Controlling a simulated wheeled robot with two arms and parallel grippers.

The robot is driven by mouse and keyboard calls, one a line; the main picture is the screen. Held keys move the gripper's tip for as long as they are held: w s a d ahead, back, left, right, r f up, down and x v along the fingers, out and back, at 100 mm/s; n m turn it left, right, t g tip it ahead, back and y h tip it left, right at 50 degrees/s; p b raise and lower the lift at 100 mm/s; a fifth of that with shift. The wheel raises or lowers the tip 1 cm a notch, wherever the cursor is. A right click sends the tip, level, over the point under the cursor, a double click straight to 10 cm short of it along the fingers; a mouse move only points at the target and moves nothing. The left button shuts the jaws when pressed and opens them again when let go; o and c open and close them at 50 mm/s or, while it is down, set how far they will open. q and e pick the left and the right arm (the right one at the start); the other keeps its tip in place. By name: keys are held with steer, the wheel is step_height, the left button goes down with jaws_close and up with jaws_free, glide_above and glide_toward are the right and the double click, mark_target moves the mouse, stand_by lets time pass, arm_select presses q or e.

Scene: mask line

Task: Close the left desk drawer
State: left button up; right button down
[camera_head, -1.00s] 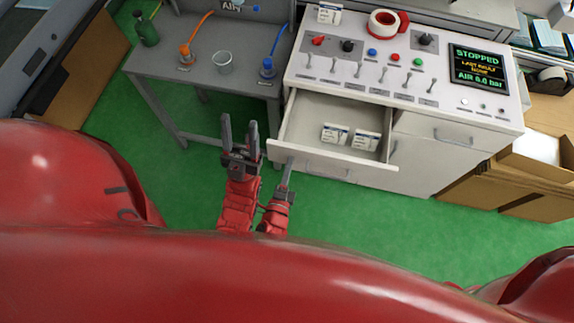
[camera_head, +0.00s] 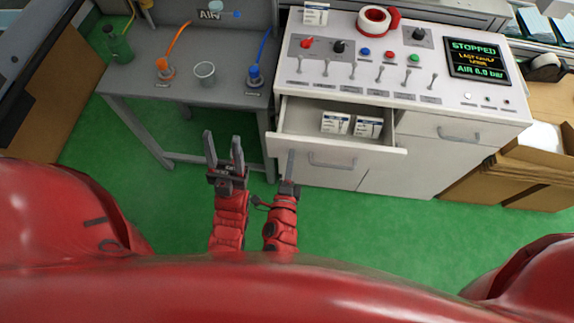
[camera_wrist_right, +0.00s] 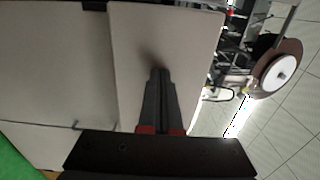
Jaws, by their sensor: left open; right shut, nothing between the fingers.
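The left desk drawer (camera_head: 340,148) is partly open under the white control desk. Two small white boxes (camera_head: 335,123) (camera_head: 368,127) lie in it. My right gripper (camera_head: 290,155) is shut and empty, with its tips at the left end of the drawer front. In the right wrist view its fingers (camera_wrist_right: 160,78) point at a pale panel (camera_wrist_right: 190,45), with a dark shadow at the tips; I cannot tell for sure whether they touch. My left gripper (camera_head: 223,142) is open and empty, to the left of the drawer over the green floor.
A closed drawer (camera_head: 455,128) is to the right of the open one. Cardboard boxes (camera_head: 530,170) stand at the far right. Green floor lies clear in front.

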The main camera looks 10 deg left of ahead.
steer(key=w+b, duration=0.7)
steer(key=w, duration=0.7)
steer(key=shift+w, duration=0.6)
steer(key=shift+d+r, duration=0.1)
steer(key=shift+r, duration=0.2)
